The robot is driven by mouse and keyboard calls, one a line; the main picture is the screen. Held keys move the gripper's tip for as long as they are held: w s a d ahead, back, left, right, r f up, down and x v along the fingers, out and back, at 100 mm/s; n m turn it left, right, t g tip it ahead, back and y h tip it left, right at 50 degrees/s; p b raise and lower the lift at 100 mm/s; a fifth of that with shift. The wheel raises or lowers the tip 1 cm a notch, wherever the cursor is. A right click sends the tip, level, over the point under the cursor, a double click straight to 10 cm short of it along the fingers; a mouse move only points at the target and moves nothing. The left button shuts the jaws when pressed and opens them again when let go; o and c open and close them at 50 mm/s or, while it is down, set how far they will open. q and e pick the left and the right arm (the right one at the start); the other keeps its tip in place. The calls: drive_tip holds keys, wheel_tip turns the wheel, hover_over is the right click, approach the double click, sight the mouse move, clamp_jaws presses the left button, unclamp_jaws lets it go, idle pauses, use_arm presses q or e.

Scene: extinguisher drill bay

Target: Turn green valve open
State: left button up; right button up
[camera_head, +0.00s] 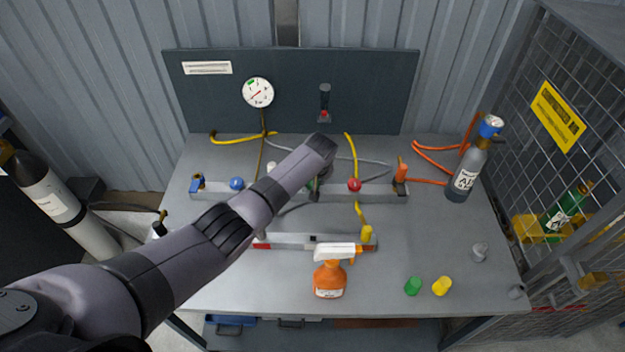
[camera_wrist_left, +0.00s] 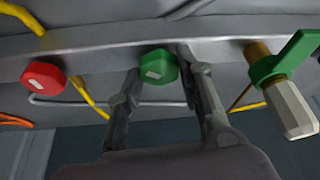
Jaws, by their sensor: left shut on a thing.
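A round green valve knob (camera_wrist_left: 158,66) with a pale mark sits on the grey manifold rail (camera_wrist_left: 110,38) in the wrist view. My left gripper (camera_wrist_left: 160,70) is shut on it, one finger on each side. In the head view the gripper (camera_head: 315,183) reaches down to the rail, and my arm hides most of the knob. A second green part, a lever (camera_wrist_left: 285,62) on a brass fitting with a pale block, stands right of the gripper in the wrist view; my arm hides it in the head view. My right gripper is not in view.
An orange spray bottle (camera_head: 329,279) stands in front. Green (camera_head: 412,286) and yellow (camera_head: 441,286) caps lie front right. A gas cylinder (camera_head: 465,178) stands right.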

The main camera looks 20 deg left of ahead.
use_arm(q)
drive_tip(key=n+b, duration=0.1)
drive_tip(key=n+y+b, duration=0.1)
drive_tip(key=n, duration=0.1)
drive_tip(key=shift+w+d+f+n+g, duration=0.15)
drive_tip(key=shift+n+g, duration=0.15)
drive_tip(key=shift+g, duration=0.1)
drive_tip(key=shift+n+y+b, duration=0.4)
drive_tip(key=shift+n+b, duration=0.6)
drive_tip(key=shift+b, duration=0.15)
drive_tip(key=shift+r+n+g+b, duration=0.2)
drive_tip(key=shift+n+g+b, duration=0.3)
drive_tip(key=shift+n+b, duration=0.1)
drive_tip(key=o, duration=1.2)
drive_tip(key=shift+c, duration=0.2)
drive_tip(key=shift+r, duration=0.1)
